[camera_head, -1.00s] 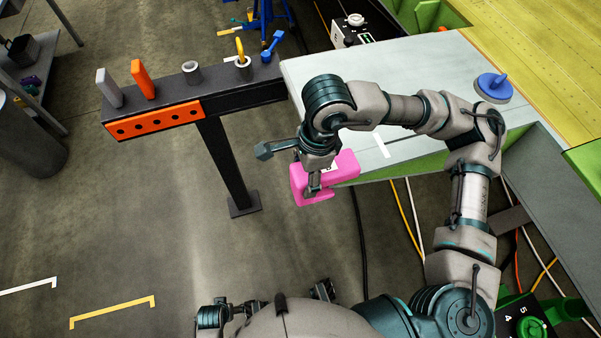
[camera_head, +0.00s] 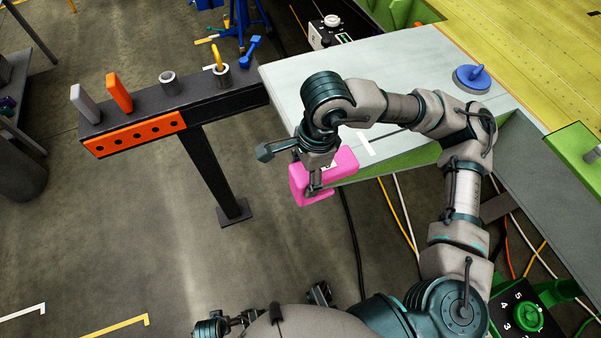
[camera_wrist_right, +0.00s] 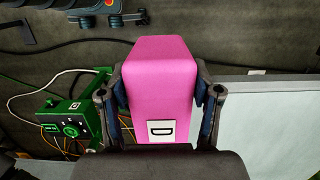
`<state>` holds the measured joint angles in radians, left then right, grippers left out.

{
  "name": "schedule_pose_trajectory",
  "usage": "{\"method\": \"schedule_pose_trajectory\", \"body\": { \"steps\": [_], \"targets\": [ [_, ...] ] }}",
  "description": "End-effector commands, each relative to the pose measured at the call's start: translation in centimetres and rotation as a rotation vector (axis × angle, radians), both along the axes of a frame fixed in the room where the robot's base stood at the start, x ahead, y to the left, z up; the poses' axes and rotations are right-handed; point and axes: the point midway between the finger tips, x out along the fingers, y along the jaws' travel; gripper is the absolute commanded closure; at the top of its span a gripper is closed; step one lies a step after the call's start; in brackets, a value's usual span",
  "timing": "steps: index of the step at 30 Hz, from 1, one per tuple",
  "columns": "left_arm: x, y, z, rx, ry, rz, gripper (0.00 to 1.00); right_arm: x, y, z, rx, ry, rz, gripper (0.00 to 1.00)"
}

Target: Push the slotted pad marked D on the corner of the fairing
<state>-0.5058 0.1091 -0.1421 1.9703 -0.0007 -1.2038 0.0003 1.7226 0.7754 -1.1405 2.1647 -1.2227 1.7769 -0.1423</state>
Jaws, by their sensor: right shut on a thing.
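The pink pad marked D (camera_head: 312,187) is in my right gripper (camera_head: 316,172), below the wrist in the head view. In the right wrist view the pad (camera_wrist_right: 160,85) sits between both fingers (camera_wrist_right: 164,95), which are shut on its sides, its white D label facing the camera. Its slot cannot be made out. The pale grey panel with a green side, seemingly the fairing (camera_head: 310,70), lies beyond and to the right, partly hidden by my arm. The pad overlaps its near edge in the head view; I cannot tell whether they touch.
A dark beam (camera_head: 215,105) carries a grey block, an orange block (camera_head: 119,92) and cups. A blue-handled disc (camera_head: 473,78) rests on the panel. Cables cross the floor below the panel. A green control box (camera_head: 525,312) stands at lower right. Floor at left is open.

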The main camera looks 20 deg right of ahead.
Motion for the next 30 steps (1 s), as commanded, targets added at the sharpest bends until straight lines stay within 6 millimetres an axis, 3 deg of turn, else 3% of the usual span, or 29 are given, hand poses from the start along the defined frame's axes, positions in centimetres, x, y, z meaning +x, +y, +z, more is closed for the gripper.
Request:
{"method": "schedule_pose_trajectory", "body": {
  "steps": [24, 25, 27, 30],
  "targets": [
    [-0.08, -0.06, -0.22, 0.001, 0.002, 0.000, 0.08, 0.01, -1.14, -0.12, -0.004, 0.001, -0.001, 0.71],
    [-0.08, -0.06, -0.22, 0.001, 0.002, 0.000, 0.08, 0.01, -1.15, -0.12, -0.004, 0.001, -0.001, 0.29],
    [-0.07, -0.08, -0.22, 0.001, 0.002, 0.000, 0.08, 0.01, -1.16, -0.12, -0.003, 0.001, -0.001, 0.12],
    [-0.08, -0.06, -0.22, 0.001, 0.002, 0.000, 0.08, 0.01, -1.10, -0.10, -0.002, 0.000, -0.001, 0.07]
  ]
}}
